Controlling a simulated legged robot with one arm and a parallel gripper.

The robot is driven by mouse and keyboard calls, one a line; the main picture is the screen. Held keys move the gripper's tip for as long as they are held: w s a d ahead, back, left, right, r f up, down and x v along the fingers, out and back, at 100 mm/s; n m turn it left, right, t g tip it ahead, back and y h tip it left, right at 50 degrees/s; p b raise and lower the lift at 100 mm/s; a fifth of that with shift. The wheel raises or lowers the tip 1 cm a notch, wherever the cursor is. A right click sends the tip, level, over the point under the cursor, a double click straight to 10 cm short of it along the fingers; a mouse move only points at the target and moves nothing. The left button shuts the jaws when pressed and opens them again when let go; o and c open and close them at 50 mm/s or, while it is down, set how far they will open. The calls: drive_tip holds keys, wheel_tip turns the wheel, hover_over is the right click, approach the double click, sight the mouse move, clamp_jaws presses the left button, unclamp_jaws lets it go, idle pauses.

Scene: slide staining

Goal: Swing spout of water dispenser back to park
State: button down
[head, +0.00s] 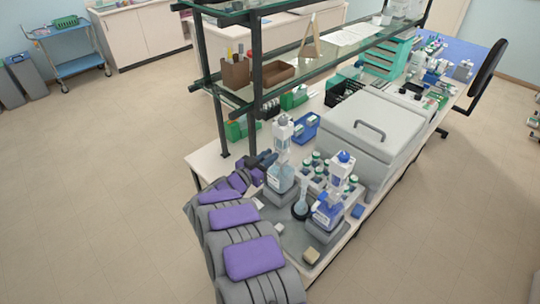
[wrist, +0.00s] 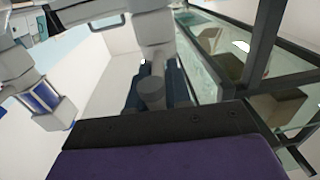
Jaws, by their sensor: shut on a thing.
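The water dispenser (head: 281,175) stands upright on the near end of the bench, a white pump head on a bottle of pale blue liquid. Its white body also fills the top centre of the wrist view (wrist: 153,30). My gripper (head: 268,158) reaches it from the left, at about mid-height. The exact angle of the spout cannot be told.
A large grey lidded box (head: 372,125) is behind. The glass shelf frame (head: 256,105) rises close behind my gripper.

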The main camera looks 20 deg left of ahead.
drive_tip(key=shift+w+a+m+g+h, duration=0.1)
drive_tip(key=shift+a+m+g+h, duration=0.2)
drive_tip(key=shift+m+h, duration=0.3)
drive_tip(key=c, duration=1)
unclamp_jaws()
drive_tip(key=shift+a+f, duration=0.1)
drive_tip(key=shift+c, duration=0.2)
drive_tip(key=shift+d, duration=0.2)
